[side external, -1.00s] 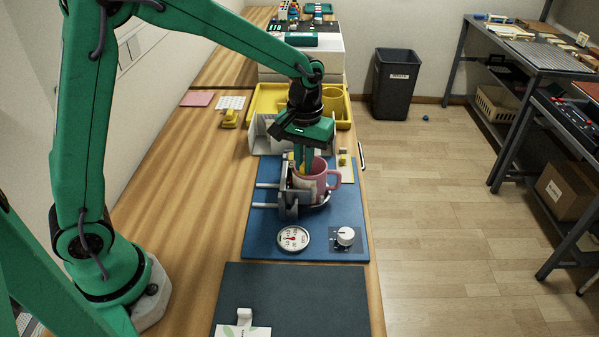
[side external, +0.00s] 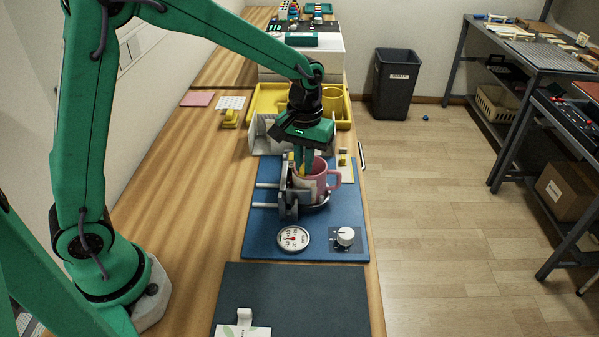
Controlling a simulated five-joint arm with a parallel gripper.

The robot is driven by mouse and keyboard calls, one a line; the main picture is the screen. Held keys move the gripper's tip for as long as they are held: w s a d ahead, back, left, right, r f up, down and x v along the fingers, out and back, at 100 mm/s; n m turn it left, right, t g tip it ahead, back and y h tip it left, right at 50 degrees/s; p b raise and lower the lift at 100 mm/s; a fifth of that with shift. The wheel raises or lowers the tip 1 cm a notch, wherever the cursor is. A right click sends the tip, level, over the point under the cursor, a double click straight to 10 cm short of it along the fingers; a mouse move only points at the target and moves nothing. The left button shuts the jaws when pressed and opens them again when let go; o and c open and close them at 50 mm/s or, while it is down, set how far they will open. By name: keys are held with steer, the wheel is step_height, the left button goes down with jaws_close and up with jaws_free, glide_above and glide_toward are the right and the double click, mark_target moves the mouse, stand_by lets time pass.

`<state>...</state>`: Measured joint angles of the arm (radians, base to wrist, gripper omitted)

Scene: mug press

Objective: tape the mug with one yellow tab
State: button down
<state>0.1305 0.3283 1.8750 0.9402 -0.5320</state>
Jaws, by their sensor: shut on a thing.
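The pink mug (side external: 322,183) stands upright in the dark round holder of the press (side external: 290,203), with its handle to the right. A paler patch shows on its front. My gripper (side external: 304,172) points down at the mug's left rim, close against the press jaw. It is shut on a small yellow tab (side external: 291,157), of which only a bit shows beside the fingers. The fingers hide most of the contact, so I cannot tell whether the tab touches the mug.
A dial gauge (side external: 293,238) and a white knob (side external: 345,236) sit on the blue mat (side external: 265,240). A yellow dispenser (side external: 229,118) stands left of a grey divider (side external: 262,140). A yellow tray (side external: 345,115) is behind. The wooden table (side external: 190,190) on the left is clear.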

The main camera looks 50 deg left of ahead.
mark_target(303, 165)
steer(key=shift+f, duration=0.4)
stand_by(0.8)
steer(key=c, duration=1.4)
jaws_free()
steer(key=shift+c, duration=0.2)
steer(key=shift+r, duration=0.15)
steer(key=shift+r, duration=3.8)
steer(key=shift+s, duration=0.1)
